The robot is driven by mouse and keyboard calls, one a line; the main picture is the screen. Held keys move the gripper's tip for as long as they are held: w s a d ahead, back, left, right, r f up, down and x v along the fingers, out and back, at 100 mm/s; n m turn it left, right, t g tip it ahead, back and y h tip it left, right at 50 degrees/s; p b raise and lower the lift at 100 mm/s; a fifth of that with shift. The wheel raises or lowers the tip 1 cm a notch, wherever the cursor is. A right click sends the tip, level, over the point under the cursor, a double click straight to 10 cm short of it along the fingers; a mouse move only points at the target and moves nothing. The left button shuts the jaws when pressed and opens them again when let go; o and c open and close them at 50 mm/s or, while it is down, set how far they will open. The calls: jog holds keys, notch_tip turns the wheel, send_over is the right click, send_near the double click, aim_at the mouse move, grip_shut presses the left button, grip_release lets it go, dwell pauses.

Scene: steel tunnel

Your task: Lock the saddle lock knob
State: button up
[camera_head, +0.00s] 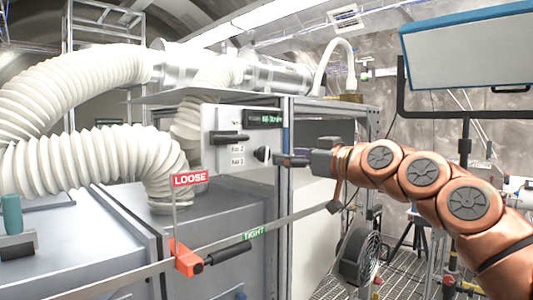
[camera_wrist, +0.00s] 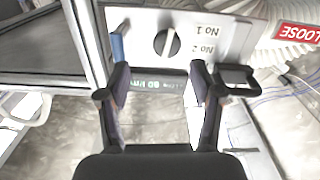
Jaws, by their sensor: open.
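A red saddle clamp (camera_head: 184,260) sits on the slanted metal rail in the head view, with a black handle (camera_head: 229,254) pointing right and slightly up. A red LOOSE sign (camera_head: 190,179) stands above it, and a green TIGHT label (camera_head: 254,233) is on the rail close to the handle. My gripper (camera_head: 284,160) is above and right of the clamp, in front of the control panel. In the wrist view my gripper (camera_wrist: 158,75) is open and empty, facing the panel's round black-and-white knob (camera_wrist: 167,43). The clamp is out of the wrist view.
The grey control panel (camera_head: 232,138) has a display, a black handle and No.1 and No.2 labels. White ribbed hoses (camera_head: 90,160) fill the left. A black fan (camera_head: 358,257) stands at lower right. Open space lies between rail and panel.

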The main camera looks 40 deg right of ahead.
aim_at(266, 155)
jog(key=w+p, duration=0.1)
jog(key=w, duration=0.1)
jog(key=w+a, duration=0.1)
jog(key=w, duration=0.1)
jog(key=w+a+p, duration=0.1)
jog(key=w, duration=0.2)
jog(key=shift+r+p, duration=0.1)
jog(key=shift+p, duration=0.25)
jog(key=shift+w, duration=0.4)
jog(key=shift+c, duration=0.3)
jog(key=c, duration=1)
jog(key=shift+d, duration=0.2)
jog(key=shift+c, duration=0.4)
jog(key=shift+f, duration=0.2)
